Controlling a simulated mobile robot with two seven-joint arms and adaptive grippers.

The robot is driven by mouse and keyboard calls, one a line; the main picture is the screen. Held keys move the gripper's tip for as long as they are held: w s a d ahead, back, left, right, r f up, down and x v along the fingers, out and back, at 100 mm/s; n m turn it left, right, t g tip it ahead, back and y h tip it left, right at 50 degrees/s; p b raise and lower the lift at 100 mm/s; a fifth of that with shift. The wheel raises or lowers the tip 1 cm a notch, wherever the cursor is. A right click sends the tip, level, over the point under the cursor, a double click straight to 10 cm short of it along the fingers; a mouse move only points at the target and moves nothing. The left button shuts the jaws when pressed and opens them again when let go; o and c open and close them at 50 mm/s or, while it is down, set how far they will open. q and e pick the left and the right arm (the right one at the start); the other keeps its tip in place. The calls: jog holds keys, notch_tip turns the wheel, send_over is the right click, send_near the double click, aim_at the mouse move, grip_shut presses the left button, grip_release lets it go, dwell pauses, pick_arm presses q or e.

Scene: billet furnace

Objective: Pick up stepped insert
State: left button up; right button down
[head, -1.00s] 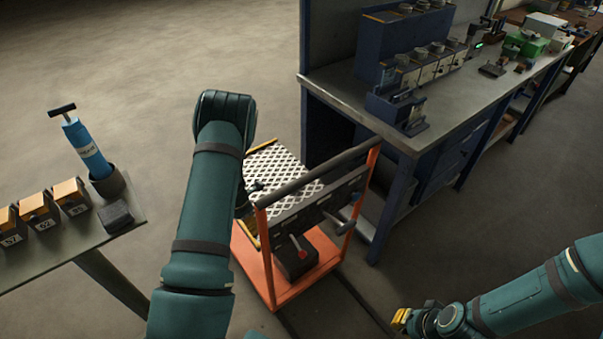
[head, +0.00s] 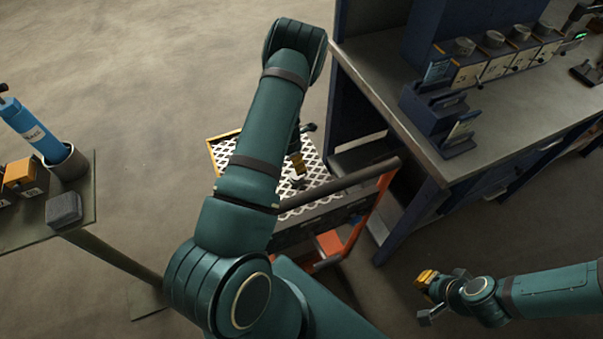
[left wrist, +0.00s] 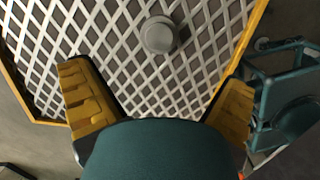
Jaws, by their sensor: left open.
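The stepped insert is probably the small round grey part (left wrist: 160,35) on the white lattice top (left wrist: 110,30) of the cart in the left wrist view. My left gripper (left wrist: 158,80) is open, its two yellow fingers spread wide with nothing between them. The grey part lies ahead of the fingertips, a little above the middle of that view. In the head view my left gripper (head: 298,165) hangs over the lattice top (head: 318,188), and my arm hides much of that top. My right gripper (head: 428,288) is at the lower right, away from the cart; its opening is unclear.
The cart has an orange frame (head: 376,215) and a dark handle bar (head: 340,187). A blue workbench (head: 385,85) with several devices stands close on its right. A table (head: 75,220) with a blue cylinder (head: 33,130) is at the left. The floor behind is clear.

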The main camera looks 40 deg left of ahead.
aim_at(297, 176)
pick_arm(q)
jog(key=f, duration=0.4)
jog(key=f+b, duration=0.1)
jog(key=f, duration=0.3)
jog(key=f+b, duration=0.1)
jog(key=f, duration=0.3)
jog(key=shift+w+d, duration=0.25)
jog(key=shift+w, duration=0.15)
jog(key=shift+r, duration=0.1)
jog(key=c, duration=1.4)
